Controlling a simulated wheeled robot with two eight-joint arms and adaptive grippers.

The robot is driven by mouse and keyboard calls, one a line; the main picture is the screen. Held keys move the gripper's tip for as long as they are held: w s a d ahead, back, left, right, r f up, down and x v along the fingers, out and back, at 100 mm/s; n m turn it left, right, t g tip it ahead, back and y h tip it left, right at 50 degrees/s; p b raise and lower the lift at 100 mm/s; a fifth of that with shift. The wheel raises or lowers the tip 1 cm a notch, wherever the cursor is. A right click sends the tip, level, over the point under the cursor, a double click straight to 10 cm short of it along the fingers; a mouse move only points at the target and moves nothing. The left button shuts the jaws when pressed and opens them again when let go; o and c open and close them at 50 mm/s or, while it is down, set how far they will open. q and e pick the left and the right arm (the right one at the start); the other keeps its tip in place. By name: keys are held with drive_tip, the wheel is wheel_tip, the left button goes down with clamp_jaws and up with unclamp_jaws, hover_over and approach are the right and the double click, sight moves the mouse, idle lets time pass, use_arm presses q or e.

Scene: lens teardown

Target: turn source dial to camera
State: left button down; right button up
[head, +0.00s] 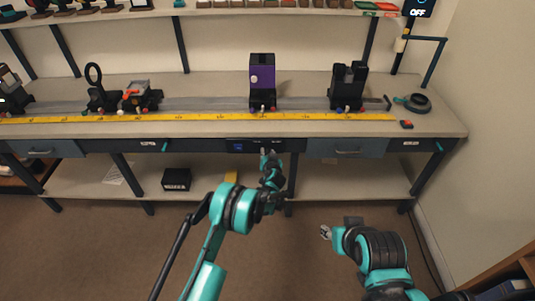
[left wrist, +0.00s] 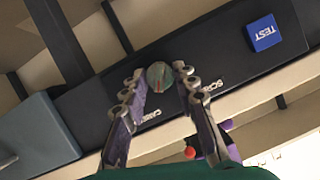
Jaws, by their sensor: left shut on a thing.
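The source dial (left wrist: 160,75) is a round grey-green knob with a reddish line across it, on the dark control panel (left wrist: 225,55). Two printed labels sit below it in the left wrist view, one on the left seeming to read CAMERA and one on the right seeming to read SCREEN, both partly hidden. Which label the line points to is hard to tell. My left gripper (left wrist: 165,80) is shut on the dial, a finger on each side. In the head view my left gripper (head: 268,155) is at the bench's front panel and covers the dial. My right gripper (head: 325,232) hangs low in front of the bench, away from the panel.
A blue TEST button (left wrist: 264,33) is on the same panel. Above, the bench (head: 210,85) carries a yellow ruler (head: 200,117), a purple block (head: 262,75) and black holders (head: 347,85). A screen at top right (head: 418,10) reads OFF. Drawers (head: 345,149) flank the panel.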

use_arm(q)
drive_tip(key=c, duration=1.2)
unclamp_jaws()
drive_tip(key=v, duration=1.2)
drive_tip(key=shift+d, duration=0.1)
